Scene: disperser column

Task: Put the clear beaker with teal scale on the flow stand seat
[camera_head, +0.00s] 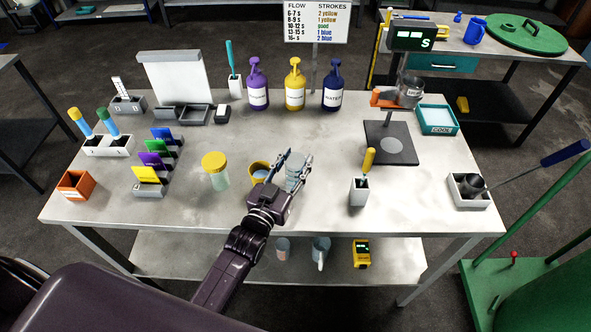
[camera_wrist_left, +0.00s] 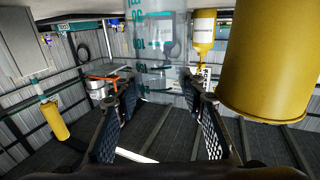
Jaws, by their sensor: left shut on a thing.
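My left gripper (camera_head: 293,160) is shut on the clear beaker with teal scale (camera_head: 295,174) over the middle of the table. In the left wrist view the beaker (camera_wrist_left: 158,45) shows teal marks and sits between the two fingers (camera_wrist_left: 160,95). The fingers partly hide it in the head view. The flow stand (camera_head: 408,149) is to the right, apart from the gripper. Its dark base carries a pale round seat (camera_head: 392,145), which looks empty. An orange holder (camera_head: 384,97) with a grey cup (camera_head: 410,91) is above the base. My right gripper is not in view.
A yellow cup (camera_head: 258,171) and a yellow-lidded jar (camera_head: 215,170) stand left of the gripper. A white holder with a yellow-handled tool (camera_head: 368,163) stands between gripper and flow stand. Purple, yellow and blue pump bottles (camera_head: 294,90) line the back. A teal tray (camera_head: 437,120) lies right of the stand.

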